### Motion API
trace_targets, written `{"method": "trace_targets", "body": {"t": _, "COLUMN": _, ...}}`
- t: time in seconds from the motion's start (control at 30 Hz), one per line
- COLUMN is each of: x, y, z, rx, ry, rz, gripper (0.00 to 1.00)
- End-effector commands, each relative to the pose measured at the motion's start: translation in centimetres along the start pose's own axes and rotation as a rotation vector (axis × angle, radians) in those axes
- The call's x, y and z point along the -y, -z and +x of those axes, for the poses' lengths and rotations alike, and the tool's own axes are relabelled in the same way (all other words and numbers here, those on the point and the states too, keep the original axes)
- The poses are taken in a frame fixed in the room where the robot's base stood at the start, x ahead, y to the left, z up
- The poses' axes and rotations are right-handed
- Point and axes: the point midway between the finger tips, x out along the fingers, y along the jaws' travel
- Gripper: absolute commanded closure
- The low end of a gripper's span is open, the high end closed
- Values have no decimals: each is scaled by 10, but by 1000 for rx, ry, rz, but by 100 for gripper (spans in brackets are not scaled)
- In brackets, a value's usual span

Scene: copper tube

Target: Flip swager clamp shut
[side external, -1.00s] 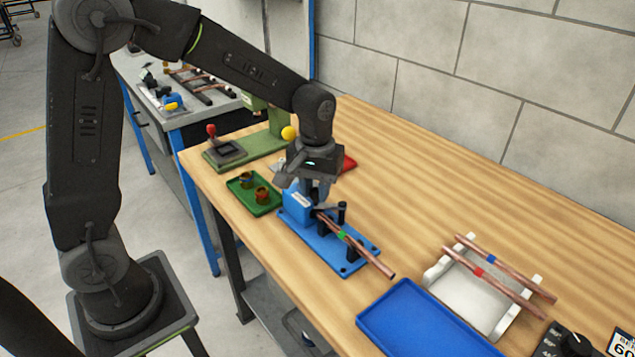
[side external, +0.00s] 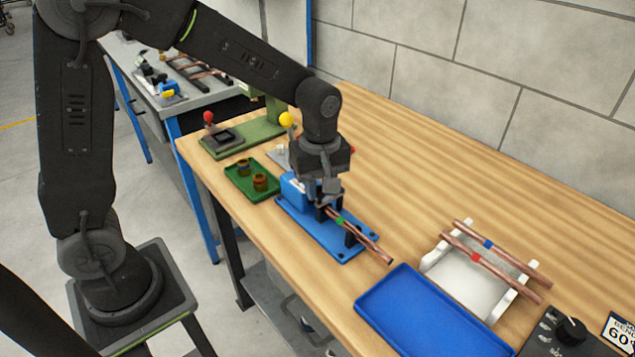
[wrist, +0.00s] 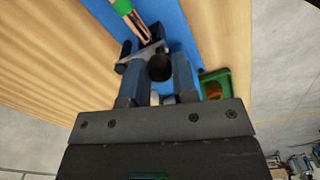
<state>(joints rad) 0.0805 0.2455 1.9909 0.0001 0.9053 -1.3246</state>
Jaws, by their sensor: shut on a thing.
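The swager is a blue base plate (side external: 330,248) with a blue block (side external: 295,187) at its left end and black clamp parts (side external: 352,237). A copper tube with a green band (side external: 372,248) lies along it, and its free end sticks out past the plate. My gripper (side external: 326,205) is low over the middle of the swager, beside the blue block. In the wrist view my gripper (wrist: 160,75) has its fingers on both sides of a round black clamp knob (wrist: 160,67), shut on it. The tube (wrist: 130,18) runs away from the clamp there. The hinge is mostly hidden.
A green tray (side external: 241,189) with copper-coloured fittings sits left of the swager. A green press stand (side external: 240,140) is behind it. An empty blue tray (side external: 425,312) and a white rack (side external: 465,287) with two copper tubes lie to the right. The back of the bench is clear.

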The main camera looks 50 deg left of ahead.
Motion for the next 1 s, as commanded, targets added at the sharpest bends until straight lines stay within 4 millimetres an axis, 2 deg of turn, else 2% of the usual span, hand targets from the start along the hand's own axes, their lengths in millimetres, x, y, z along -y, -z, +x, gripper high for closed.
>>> {"method": "trace_targets", "body": {"t": 0.57, "x": -2, "y": -2, "z": -2, "rx": 0, "ry": -5, "rz": -31, "gripper": 97}}
{"method": "trace_targets", "body": {"t": 0.6, "x": -2, "y": -2, "z": -2, "rx": 0, "ry": -5, "rz": -31, "gripper": 70}}
{"method": "trace_targets", "body": {"t": 0.83, "x": -1, "y": -1, "z": -1, "rx": 0, "ry": -2, "rz": -29, "gripper": 48}}
{"method": "trace_targets", "body": {"t": 1.0, "x": -1, "y": -1, "z": 0, "rx": 0, "ry": -1, "rz": -28, "gripper": 48}}
